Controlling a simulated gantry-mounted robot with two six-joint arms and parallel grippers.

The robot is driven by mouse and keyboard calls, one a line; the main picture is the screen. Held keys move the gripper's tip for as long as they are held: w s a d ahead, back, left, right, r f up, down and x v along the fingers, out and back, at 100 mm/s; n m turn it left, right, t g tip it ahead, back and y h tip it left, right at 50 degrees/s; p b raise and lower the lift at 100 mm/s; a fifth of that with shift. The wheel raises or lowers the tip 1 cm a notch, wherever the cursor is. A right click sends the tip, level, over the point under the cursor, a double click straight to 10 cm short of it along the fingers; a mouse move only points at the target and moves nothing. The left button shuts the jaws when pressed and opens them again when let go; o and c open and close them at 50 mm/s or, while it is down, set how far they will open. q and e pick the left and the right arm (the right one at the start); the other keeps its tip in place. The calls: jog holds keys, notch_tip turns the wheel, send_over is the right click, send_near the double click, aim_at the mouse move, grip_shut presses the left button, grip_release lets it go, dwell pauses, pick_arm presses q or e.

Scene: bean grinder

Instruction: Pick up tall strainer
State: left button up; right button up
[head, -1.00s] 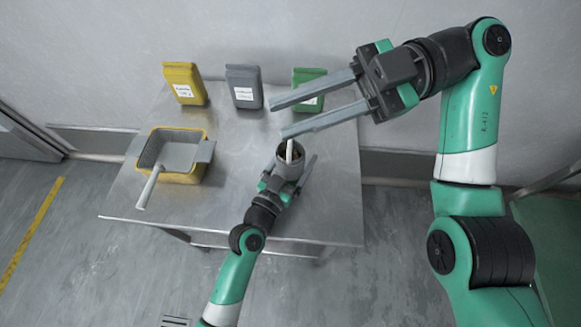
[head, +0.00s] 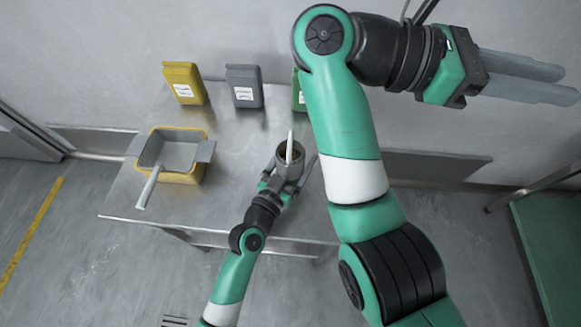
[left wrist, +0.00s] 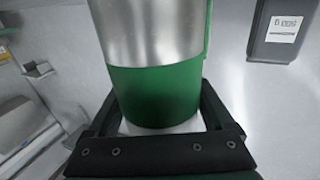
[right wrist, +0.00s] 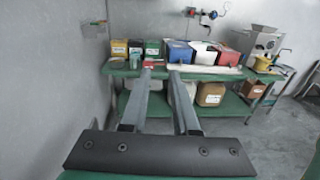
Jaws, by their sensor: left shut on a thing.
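A grey strainer-like basket (head: 180,155) with a long handle sits in a yellow container at the table's left side; I cannot tell if it is the tall strainer. My left gripper (head: 284,183) is shut around a metal cylinder (head: 289,160) with a pale bar standing up at its top. In the left wrist view the cylinder (left wrist: 150,30) is silver above and green below, between the fingers. My right gripper (head: 528,78) is open and empty, high at the right, pointing right. Its two parallel fingers (right wrist: 158,68) show apart in the right wrist view.
In the right wrist view a green shelf table (right wrist: 215,72) holds several coloured boxes. The table's middle is clear.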

jog(key=w+a+f+n+t+y, duration=0.4)
jog(key=w+a+f+n+t, duration=0.15)
jog(key=f+n, duration=0.2)
jog(key=n+t+y, duration=0.2)
jog(key=n+y, duration=0.9)
jog(key=n, duration=0.1)
send_near(290, 138)
jog(key=x, duration=0.5)
jog(key=shift+d+f, duration=0.1)
jog(key=shift+f, duration=0.15)
jog(key=shift+x, duration=2.55)
grip_shut()
jog(key=shift+r, duration=0.1)
